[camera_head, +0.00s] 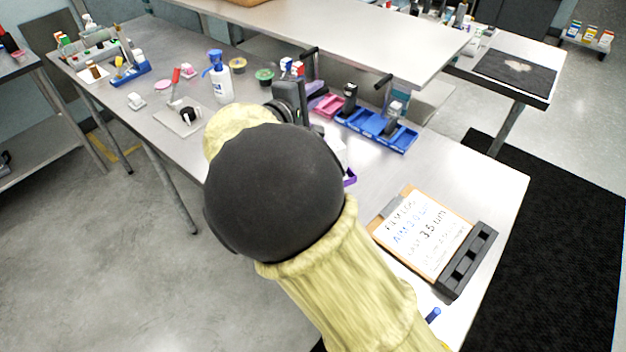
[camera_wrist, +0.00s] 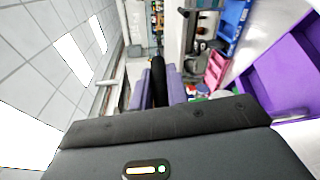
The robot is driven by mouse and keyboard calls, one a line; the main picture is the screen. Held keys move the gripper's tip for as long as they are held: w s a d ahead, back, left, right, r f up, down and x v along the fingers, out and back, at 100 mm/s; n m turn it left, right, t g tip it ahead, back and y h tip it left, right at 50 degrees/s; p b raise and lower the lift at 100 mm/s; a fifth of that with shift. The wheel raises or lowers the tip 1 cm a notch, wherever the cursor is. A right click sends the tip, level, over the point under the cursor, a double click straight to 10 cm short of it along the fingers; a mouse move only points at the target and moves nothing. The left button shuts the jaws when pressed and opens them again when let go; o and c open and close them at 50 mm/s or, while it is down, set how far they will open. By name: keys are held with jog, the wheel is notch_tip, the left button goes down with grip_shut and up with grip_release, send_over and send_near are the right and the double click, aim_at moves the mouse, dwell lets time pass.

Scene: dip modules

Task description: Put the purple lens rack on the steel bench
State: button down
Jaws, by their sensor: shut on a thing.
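The purple lens rack (camera_wrist: 285,75) fills the right side of the wrist view, which is turned sideways, so the rack hangs or stands below my gripper. In the head view only a small purple edge (camera_head: 350,178) shows beside my arm. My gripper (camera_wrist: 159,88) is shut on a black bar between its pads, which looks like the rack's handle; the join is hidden. I cannot tell whether the rack touches the surface under it. A long steel-topped bench (camera_head: 495,190) runs below my arm.
A blue rack (camera_head: 378,132) and a pink rack (camera_head: 328,105) stand just beyond my gripper. A clipboard (camera_head: 422,235) and a black slotted block (camera_head: 468,262) lie at the near right. A white bottle (camera_head: 220,80) stands left. A raised shelf (camera_head: 400,40) overhangs the back.

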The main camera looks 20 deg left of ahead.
jog(key=shift+s+a, duration=0.1)
jog(key=shift+s, duration=0.15)
jog(key=shift+s+f, duration=0.15)
jog(key=shift+f, duration=0.05)
jog(key=f, duration=0.2)
jog(key=f+p, duration=0.1)
jog(key=f, duration=0.2)
jog(key=shift+w+f, duration=0.2)
jog(key=shift+f, duration=0.15)
jog(key=shift+f+p, duration=0.3)
jog(key=shift+f, duration=1.65)
jog(key=c, duration=1.4)
grip_release()
jog(key=shift+o, duration=0.2)
